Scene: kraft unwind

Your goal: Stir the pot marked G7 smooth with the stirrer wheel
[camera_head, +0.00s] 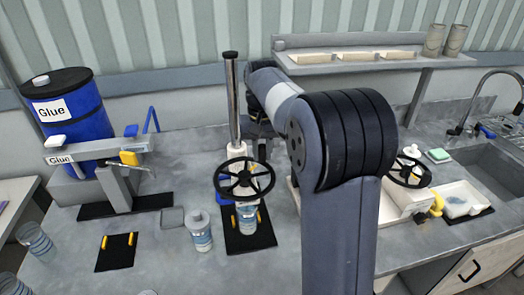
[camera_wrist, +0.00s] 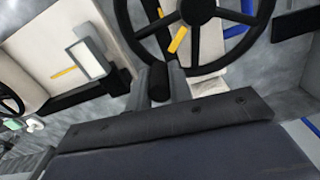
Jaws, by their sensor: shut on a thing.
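The black spoked stirrer wheel (camera_head: 244,179) sits on the stirrer stand, in front of its tall metal post (camera_head: 234,100). It also fills the top of the wrist view (camera_wrist: 197,12). My gripper (camera_wrist: 159,82) is shut on a short black knob at the wheel's rim; in the head view my arm mostly hides it. A pot (camera_head: 248,220) with a pale, blue-marked label stands under the wheel, on the stand's black base. Another labelled pot (camera_head: 201,232) stands on the bench just left of the stand. I cannot read G7 on either, nor see inside the pot under the wheel.
A blue glue drum (camera_head: 72,120) and a dispenser (camera_head: 118,185) stand at the left. A black mat with yellow pegs (camera_head: 117,252) lies in front of them. A second wheel (camera_head: 408,171) on a white machine and a sink (camera_head: 490,165) are at the right. A shelf (camera_head: 370,67) runs behind.

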